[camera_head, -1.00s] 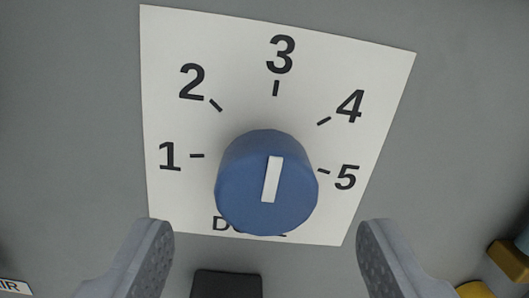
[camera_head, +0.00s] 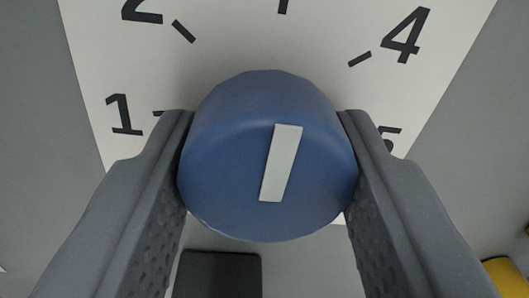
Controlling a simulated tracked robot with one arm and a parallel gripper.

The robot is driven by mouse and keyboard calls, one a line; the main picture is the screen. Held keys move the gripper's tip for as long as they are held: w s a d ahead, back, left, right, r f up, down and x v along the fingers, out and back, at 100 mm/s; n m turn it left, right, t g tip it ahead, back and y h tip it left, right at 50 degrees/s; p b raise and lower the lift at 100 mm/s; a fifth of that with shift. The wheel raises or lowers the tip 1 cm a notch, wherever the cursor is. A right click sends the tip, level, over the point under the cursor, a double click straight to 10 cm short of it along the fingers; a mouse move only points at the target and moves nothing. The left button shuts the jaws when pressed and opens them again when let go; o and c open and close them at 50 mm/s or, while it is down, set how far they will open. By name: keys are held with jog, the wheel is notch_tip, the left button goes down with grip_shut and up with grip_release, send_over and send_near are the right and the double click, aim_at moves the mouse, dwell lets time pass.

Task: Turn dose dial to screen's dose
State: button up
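The dose dial (camera_head: 235,170) is a round blue knob with a white pointer bar (camera_head: 281,163). The bar is near upright, its top tilted slightly right, toward the tick at 3. My gripper (camera_head: 264,125) has one finger on each side of the dial, and both appear to press against its sides. The white scale plate (camera_head: 230,45) behind shows 1 at left, part of 2, the tick at top middle, 4 at right and part of 5 behind the right finger. The screen with the dose is not in view.
A grey panel (camera_head: 35,130) surrounds the plate. A dark block (camera_head: 218,275) lies below the dial, between the fingers. A yellow object (camera_head: 507,275) shows at the lower right edge.

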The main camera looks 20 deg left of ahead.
jog(key=shift+c, duration=1.1)
